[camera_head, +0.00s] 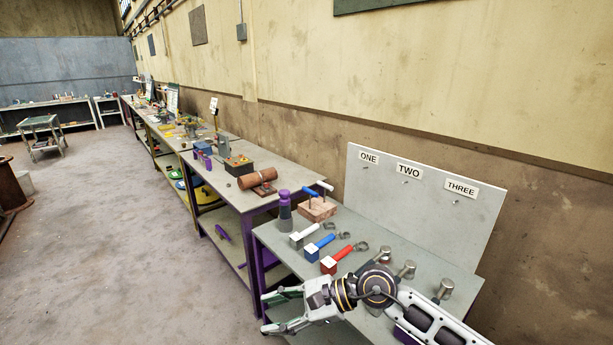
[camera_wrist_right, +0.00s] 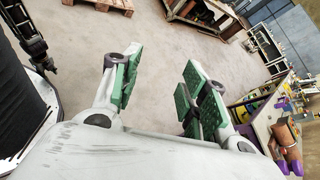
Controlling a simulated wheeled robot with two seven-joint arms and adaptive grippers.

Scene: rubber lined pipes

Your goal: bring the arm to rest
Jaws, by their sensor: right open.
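My right gripper (camera_head: 284,310) shows at the bottom of the head view, its arm coming in from the lower right. It is open and empty, out past the left edge of the near table (camera_head: 375,235). My left gripper is not in the head view.
A board labelled ONE, TWO, THREE (camera_head: 425,210) stands behind. Open floor (camera_head: 130,240) lies left.

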